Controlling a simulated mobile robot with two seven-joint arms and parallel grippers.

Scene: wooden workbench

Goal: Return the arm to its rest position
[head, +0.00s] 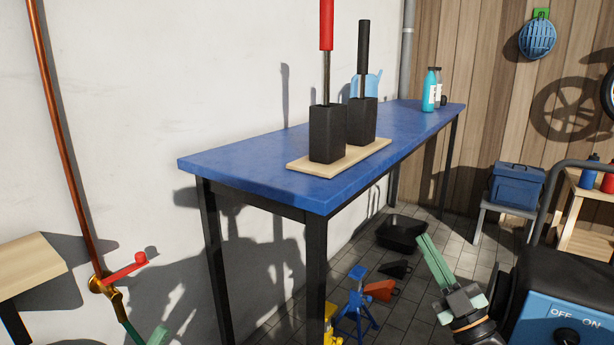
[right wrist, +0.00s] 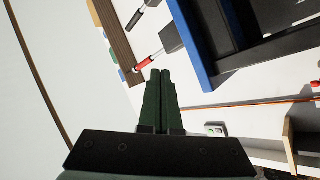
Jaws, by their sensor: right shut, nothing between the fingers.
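My right gripper (head: 423,240) is in the lower right of the head view, green fingers pointing up and left. It is in front of the tiled floor, to the right of the blue workbench (head: 238,162). In the right wrist view its fingers (right wrist: 158,73) lie together with nothing between them. Of my left gripper (head: 148,333), only green finger parts show at the bottom left edge of the head view; the rest is cut off.
Two black holders (head: 327,134) with red and black handled tools stand on a wooden board on the bench. Bottles (head: 430,90) stand farther back. A copper pipe (head: 62,150) with a red valve handle is at left. A blue-black machine (head: 562,300) is close at right.

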